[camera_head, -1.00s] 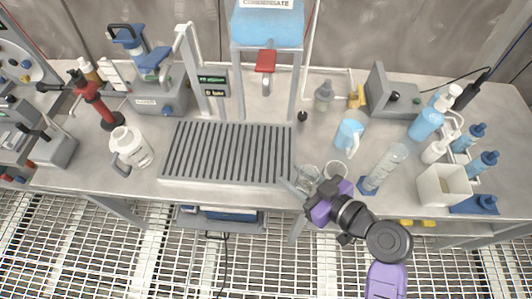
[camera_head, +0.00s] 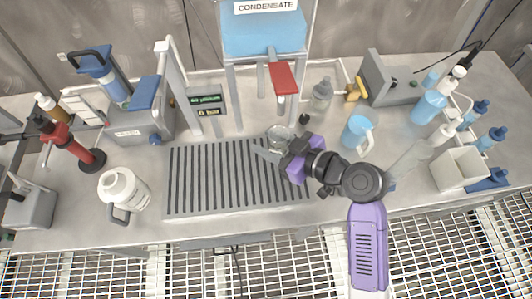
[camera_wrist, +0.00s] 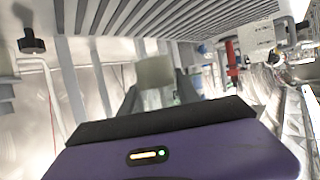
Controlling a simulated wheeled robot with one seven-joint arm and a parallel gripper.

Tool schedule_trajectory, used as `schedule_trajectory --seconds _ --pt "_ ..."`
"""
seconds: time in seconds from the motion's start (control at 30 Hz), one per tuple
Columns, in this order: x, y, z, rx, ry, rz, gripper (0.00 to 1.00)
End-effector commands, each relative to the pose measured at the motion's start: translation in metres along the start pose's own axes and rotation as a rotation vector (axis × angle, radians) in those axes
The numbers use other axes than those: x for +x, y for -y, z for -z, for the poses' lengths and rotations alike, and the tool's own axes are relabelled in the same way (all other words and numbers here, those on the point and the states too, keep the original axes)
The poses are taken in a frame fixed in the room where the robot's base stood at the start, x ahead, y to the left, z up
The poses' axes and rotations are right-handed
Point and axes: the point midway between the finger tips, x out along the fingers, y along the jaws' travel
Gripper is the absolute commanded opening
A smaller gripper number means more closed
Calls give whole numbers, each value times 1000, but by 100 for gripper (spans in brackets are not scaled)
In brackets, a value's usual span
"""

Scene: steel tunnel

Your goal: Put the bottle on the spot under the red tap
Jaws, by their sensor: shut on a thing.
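My gripper (camera_head: 277,151) is shut on a small clear glass vessel, which I take for the bottle (camera_head: 280,136). In the head view it looks upright, over the right part of the dark slatted grate (camera_head: 215,185). The red tap (camera_head: 283,78) hangs from the blue tank marked CONDENSATE (camera_head: 262,32), above and behind the bottle. The spot under the tap is not clearly seen; the bottle and gripper cover part of that area. I cannot tell whether the bottle touches the grate.
A grey dropper bottle (camera_head: 320,98) and a brass fitting (camera_head: 353,90) stand close right of the tap. A blue jug (camera_head: 355,134) is farther right. A white jug (camera_head: 122,190) stands left of the grate. The grate's left part is clear.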

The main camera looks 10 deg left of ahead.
Motion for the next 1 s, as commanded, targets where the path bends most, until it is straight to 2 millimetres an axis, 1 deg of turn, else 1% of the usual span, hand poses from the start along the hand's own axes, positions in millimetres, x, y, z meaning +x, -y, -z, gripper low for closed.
schedule_trajectory --seconds 0.03,0.1,0.27,0.4,0.5,0.97,1.0 --pt "3 0 -8 4 2 1 0" --pt "6 0 -16 3 0 0 0" --pt "12 0 -28 1 0 0 0" --pt "19 0 -46 3 1 0 0" --pt "23 0 -56 1 -1 0 0" --pt "26 0 -62 -2 -2 -1 0" --pt "26 0 -61 -2 -1 -1 46"
